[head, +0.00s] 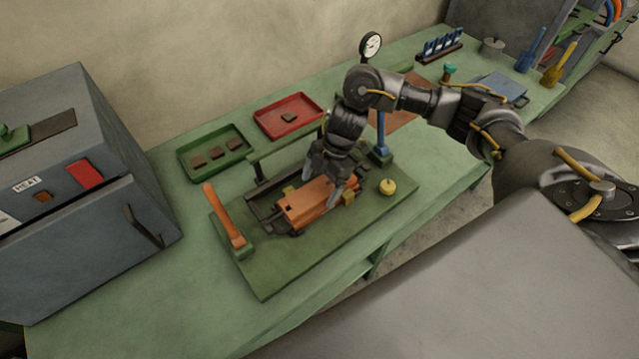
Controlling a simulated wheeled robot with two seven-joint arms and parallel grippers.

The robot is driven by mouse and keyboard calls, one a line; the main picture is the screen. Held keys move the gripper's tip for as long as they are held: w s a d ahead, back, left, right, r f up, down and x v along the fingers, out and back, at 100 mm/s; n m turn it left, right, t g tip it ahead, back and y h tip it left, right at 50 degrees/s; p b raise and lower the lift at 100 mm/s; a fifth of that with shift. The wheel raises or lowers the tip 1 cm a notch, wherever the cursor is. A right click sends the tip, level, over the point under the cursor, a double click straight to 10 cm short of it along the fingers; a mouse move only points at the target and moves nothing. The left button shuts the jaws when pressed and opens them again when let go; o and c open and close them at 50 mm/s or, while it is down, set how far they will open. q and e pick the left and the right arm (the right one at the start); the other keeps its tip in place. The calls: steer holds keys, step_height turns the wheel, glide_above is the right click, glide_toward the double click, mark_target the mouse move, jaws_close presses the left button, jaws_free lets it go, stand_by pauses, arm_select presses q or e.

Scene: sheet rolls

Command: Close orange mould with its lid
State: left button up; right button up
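The orange mould (306,207) lies on the dark green base board on the bench. It is a long orange block with a small dark opening near its left end and yellow parts at its edges. I cannot make out whether its lid is a separate piece on top. My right gripper (327,185) reaches down over the right half of the orange block, its fingers apart on either side of it. I cannot tell whether they press on it. My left gripper is not in view.
An orange-handled lever (222,212) stands left of the mould. A blue post (381,135) and a yellow knob (388,187) stand to the right. Behind are a green tray (187,166) and a red tray (262,124). A grey heater box (110,220) fills the left.

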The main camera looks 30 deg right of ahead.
steer(key=shift+f, duration=0.1)
steer(key=v, duration=1.1)
steer(key=shift+a, duration=0.1)
stand_by(0.6)
